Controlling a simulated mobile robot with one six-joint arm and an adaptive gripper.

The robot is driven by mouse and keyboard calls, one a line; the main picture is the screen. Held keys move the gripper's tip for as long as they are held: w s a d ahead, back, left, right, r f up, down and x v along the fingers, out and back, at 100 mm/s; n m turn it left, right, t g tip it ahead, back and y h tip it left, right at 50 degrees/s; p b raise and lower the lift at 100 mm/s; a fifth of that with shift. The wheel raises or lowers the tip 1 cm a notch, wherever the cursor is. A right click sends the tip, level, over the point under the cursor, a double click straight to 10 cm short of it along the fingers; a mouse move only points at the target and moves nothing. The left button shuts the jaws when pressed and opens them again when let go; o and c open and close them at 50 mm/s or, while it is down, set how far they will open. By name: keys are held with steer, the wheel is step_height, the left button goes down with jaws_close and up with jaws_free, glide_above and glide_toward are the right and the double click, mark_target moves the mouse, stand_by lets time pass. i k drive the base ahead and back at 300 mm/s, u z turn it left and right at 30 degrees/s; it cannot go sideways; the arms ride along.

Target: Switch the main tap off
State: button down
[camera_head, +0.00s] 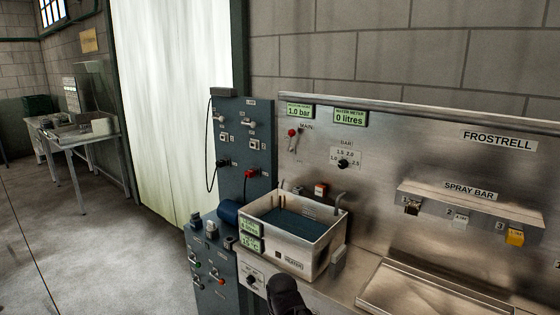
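The main tap (292,133) is on the steel back panel, left of centre, by the label MAIN. It has a small red knob and a short pale lever beside it; its exact setting is too small to tell. Two green displays above it read 1.0 bar (299,111) and 0 litres (349,117). My gripper (285,294) shows as a dark shape at the bottom edge, in front of the bench and well below the tap. Its fingers cannot be made out, and nothing is seen in it.
A steel tank (322,255) of dark liquid stands below the tap. A pressure dial (343,163) sits right of the tap. A blue-grey switch panel (240,150) is on the left. The spray bar shelf (470,201) juts out at right. Open floor (90,240) lies left.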

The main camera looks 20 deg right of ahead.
mark_target(292, 132)
steer(key=k, duration=0.6)
steer(key=u, duration=0.3)
steer(key=i, duration=1.7)
steer(key=z, duration=0.35)
